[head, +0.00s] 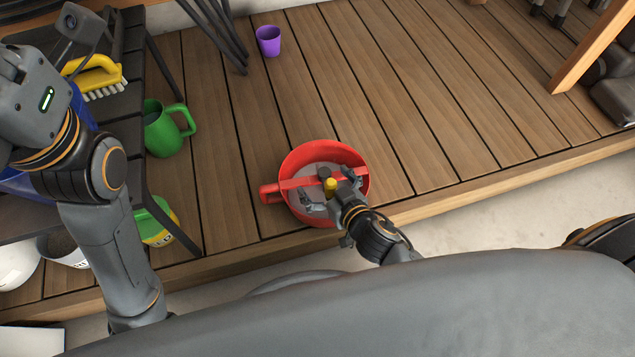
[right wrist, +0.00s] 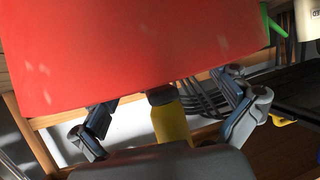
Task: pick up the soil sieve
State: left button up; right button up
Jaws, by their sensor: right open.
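The soil sieve (head: 290,157) is a round red pan with a grey floor, a red bar across it and a red handle stub at its left. It sits on the wooden deck near the front edge. My right gripper (head: 326,186) is over the sieve with its fingers spread. A yellow piece with a dark cap (head: 330,184) shows between the fingers; I cannot tell whether it touches them. In the right wrist view, a large red surface (right wrist: 140,50), likely the sieve, fills the top, and the yellow piece (right wrist: 170,122) stands between the open fingers.
A dark slatted bench (head: 110,130) stands at left, with a yellow brush (head: 95,75) on it. A green watering can (head: 163,130) is beside it. A purple cup (head: 269,41) stands at the back. The deck right of the sieve is clear up to a wooden post (head: 595,45).

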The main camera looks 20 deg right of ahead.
jog(key=shift+r, duration=0.1)
jog(key=shift+s, duration=0.15)
grip_shut()
jog(key=shift+p, duration=0.3)
dwell(0.3)
